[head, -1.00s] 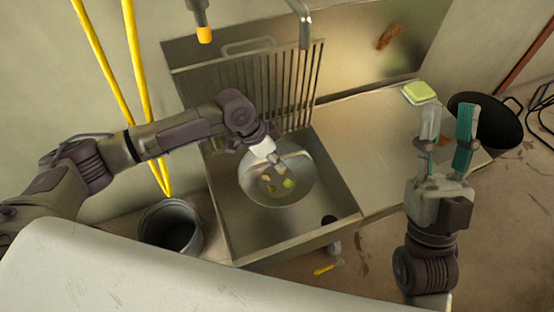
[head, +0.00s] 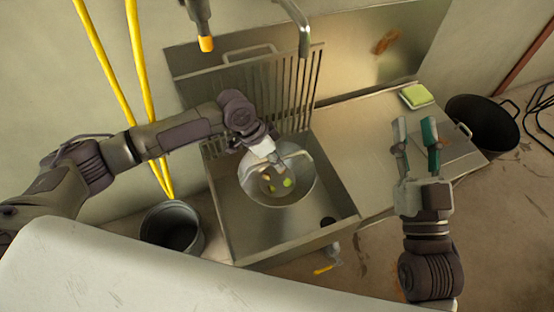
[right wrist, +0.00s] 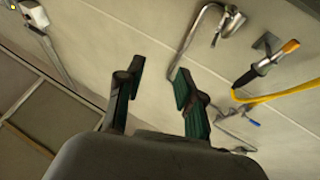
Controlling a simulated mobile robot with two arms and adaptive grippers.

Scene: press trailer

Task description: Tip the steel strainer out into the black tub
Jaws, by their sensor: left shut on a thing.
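The steel strainer (head: 304,180) is a round bowl in the sink basin, with several small food scraps inside, one of them green. My left gripper (head: 275,162) reaches in over its far left side and is shut on it; the exact contact is partly hidden. The black tub (head: 484,124), round with side handles, stands on the floor at the far right, beyond the counter's end. My right gripper (head: 416,137) is open and empty over the right part of the counter. Its spread green-lined fingers also show in the right wrist view (right wrist: 156,88).
A dark grey bucket (head: 171,230) stands left of the sink (head: 238,235). A slatted rack (head: 292,82) stands behind the basin, with a tap (head: 303,38) above. A yellow-green sponge (head: 418,95) lies on the mostly clear steel counter (head: 352,148). Yellow hoses hang at left.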

